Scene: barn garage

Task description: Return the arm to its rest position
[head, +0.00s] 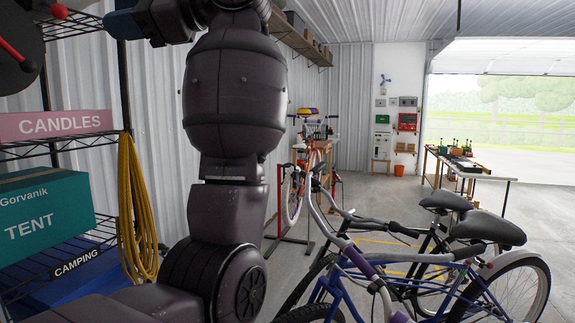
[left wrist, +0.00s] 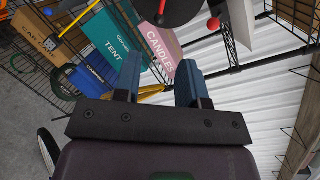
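My left arm rises through the left-centre of the head view, with its dark wrist raised at the top. My left gripper (head: 122,22) is at the top left of that view, its blue fingers pointing left toward the shelving. In the left wrist view, my left gripper (left wrist: 158,70) shows two blue fingers set apart with nothing held between them. My right arm and its gripper are not in view.
A wire shelf at left holds a pink CANDLES box (head: 56,124) and a teal TENT box (head: 42,213). A yellow hose (head: 135,210) hangs from it. A dark round object (head: 18,55) sits at upper left. Bicycles (head: 480,235) stand at right.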

